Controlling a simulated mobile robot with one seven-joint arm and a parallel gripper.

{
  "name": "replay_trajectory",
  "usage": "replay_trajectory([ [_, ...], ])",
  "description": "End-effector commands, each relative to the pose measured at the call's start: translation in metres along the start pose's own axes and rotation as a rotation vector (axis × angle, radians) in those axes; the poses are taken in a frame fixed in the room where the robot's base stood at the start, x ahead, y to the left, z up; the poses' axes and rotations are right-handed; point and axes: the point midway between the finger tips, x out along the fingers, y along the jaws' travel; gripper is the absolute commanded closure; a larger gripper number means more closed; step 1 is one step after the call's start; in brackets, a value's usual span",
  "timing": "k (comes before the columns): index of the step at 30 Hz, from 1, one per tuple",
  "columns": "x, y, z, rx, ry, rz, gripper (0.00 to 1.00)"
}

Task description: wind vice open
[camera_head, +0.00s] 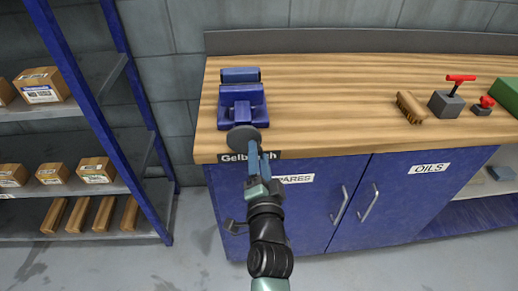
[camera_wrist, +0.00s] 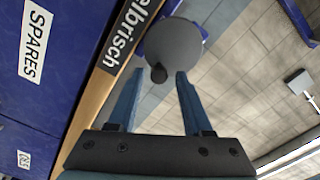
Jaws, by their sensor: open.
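The blue vice (camera_head: 242,98) sits on the wooden bench top at its front left. A round grey handwheel (camera_head: 243,138) faces out at the bench's front edge. In the wrist view the handwheel (camera_wrist: 175,45) shows large, with a dark crank knob (camera_wrist: 158,74) at its lower rim. My gripper (camera_head: 260,152) is in front of the bench edge, just below and right of the wheel. In the wrist view my gripper (camera_wrist: 159,75) is open, with the knob appearing between its fingertips. I see no contact. The knob is not distinct in the head view.
Blue cupboard doors (camera_head: 280,215) are below. A shelf with boxes is at left. The bench middle is clear.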

Motion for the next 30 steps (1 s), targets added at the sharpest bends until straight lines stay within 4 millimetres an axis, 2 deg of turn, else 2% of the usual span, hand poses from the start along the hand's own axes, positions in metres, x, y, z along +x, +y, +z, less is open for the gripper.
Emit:
replay_trajectory([
  [4, -0.0001, -0.0009, -0.0006, 0.139, -0.002, 0.003, 0.50],
  [10, -0.0002, 0.0001, -0.0009, 0.528, -0.001, 0.002, 0.50],
  [16, -0.0002, 0.0014, -0.0004, 0.707, 0.000, 0.002, 0.50],
  [22, -0.0001, 0.0015, -0.0001, 1.090, -0.001, 0.003, 0.50],
  [30, 0.0000, 0.0018, 0.0000, 1.397, 0.000, 0.001, 0.50],
])
